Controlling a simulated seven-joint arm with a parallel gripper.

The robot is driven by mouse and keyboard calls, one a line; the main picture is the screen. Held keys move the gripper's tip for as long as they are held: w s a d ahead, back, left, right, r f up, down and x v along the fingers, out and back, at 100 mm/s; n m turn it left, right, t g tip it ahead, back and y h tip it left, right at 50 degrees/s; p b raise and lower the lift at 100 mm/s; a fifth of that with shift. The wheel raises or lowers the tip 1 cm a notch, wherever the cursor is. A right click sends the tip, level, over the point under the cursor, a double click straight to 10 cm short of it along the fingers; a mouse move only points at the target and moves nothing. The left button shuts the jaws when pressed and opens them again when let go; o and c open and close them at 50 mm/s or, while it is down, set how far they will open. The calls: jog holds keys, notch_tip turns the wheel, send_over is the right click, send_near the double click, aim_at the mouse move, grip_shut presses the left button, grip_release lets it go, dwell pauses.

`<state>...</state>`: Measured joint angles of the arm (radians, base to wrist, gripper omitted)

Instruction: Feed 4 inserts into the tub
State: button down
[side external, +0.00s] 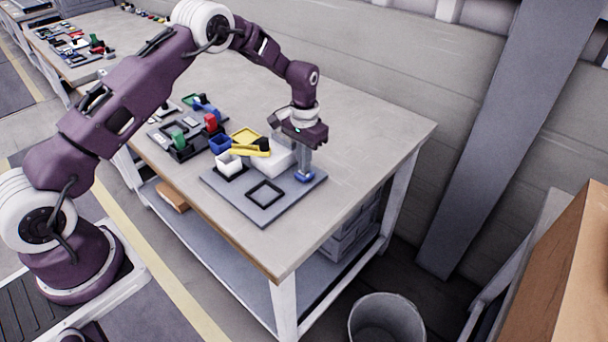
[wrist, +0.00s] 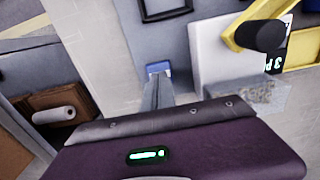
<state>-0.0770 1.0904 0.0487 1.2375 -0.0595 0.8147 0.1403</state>
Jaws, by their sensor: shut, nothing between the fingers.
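My gripper (side external: 304,174) points down over the back right corner of a grey board (side external: 230,198), with its fingers together. A small blue piece (side external: 309,177) shows at the fingertips; it also shows beyond the fingers in the wrist view (wrist: 159,68). I cannot tell if the fingers touch it. A small white open box (side external: 229,165) stands at the board's left side, and a blue open box (side external: 220,144) stands behind it. I cannot tell which container is the tub, and no inserts can be made out clearly.
A white block (side external: 270,164) and a yellow arm-like part with a black end (side external: 249,148) stand left of my gripper. A black square frame (side external: 265,193) lies on the board. Green pieces (side external: 180,142) and a red piece (side external: 211,122) stand farther left. The table's right side is clear.

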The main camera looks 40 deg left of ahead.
jog(key=shift+r, duration=2.9)
notch_tip(320, 180, up, 6)
notch_tip(320, 180, down, 11)
jog(key=shift+f, duration=0.1)
jog(key=shift+f, duration=0.9)
dwell(1.2)
jog(key=shift+r, duration=3.5)
